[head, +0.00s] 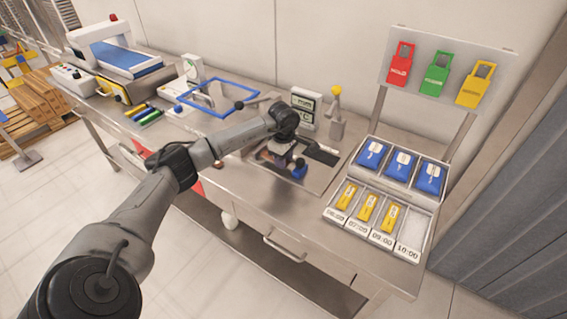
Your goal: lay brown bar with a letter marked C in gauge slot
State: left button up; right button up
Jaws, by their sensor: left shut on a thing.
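My left gripper (287,150) is over a grey inset area of the bench, mostly hidden behind its own wrist. It is shut on a small dark tool with a blue end (298,171), low over the surface; whether the tool touches anything there cannot be told. A black slab-like piece (321,153) lies just right of the gripper. I cannot clearly make out the brown bar, a letter C on it, or the gauge slot; the arm and gripper cover part of this area. My right gripper is not in view.
A blue frame (217,95) and several coloured bars (150,116) lie to the left, before a blue-belted machine (125,57). A display unit (304,108) and yellow-topped bottle (337,128) stand behind the gripper. A rack (331,214) with blue and yellow packs stands right.

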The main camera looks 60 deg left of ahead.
pick_arm(q)
jog(key=shift+f, duration=0.8)
jog(key=shift+f, duration=0.15)
jog(key=o, duration=0.9)
